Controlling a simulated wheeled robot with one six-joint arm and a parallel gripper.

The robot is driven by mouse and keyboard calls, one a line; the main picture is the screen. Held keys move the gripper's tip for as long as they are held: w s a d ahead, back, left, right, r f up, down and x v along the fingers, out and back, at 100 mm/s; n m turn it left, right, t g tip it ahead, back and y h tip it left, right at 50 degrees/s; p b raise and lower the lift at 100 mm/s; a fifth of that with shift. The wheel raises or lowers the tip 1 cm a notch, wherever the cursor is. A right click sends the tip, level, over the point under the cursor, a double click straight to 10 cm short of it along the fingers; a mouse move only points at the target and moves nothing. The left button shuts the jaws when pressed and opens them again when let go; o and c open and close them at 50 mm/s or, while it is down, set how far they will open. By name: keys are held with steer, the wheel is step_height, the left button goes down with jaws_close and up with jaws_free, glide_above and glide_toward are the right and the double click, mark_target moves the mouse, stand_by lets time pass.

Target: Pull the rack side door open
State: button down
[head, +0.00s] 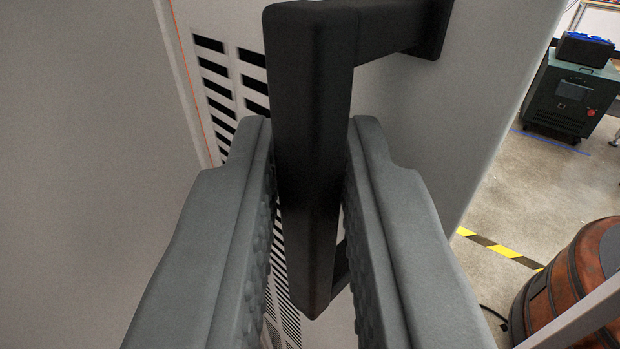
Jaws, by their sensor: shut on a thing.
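The rack side door (440,110) is a pale grey panel, seen at a slant from upper middle to right. A black bar handle (312,160) stands off its face on a bracket at the top. My gripper (308,165) has its two grey padded fingers on either side of the handle bar, shut on it. The fingers hide part of the bar's sides and the lower door. Rows of black vent slots (225,75) and a thin orange line show to the left of the handle.
A plain grey panel (90,130) fills the left side. At right is concrete floor with yellow-black tape (495,247), a brown barrel-like object (570,275), and a dark cabinet (570,95) farther back. Open floor lies between them.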

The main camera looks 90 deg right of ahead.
steer(key=shift+w+d, duration=0.1)
steer(key=shift+d, duration=0.15)
steer(key=c, duration=1.8)
jaws_free()
steer(key=o, duration=0.3)
steer(key=shift+d, duration=0.25)
steer(key=shift+o, duration=0.2)
steer(key=shift+a, duration=0.1)
steer(key=a, duration=0.7)
steer(key=shift+a, duration=0.2)
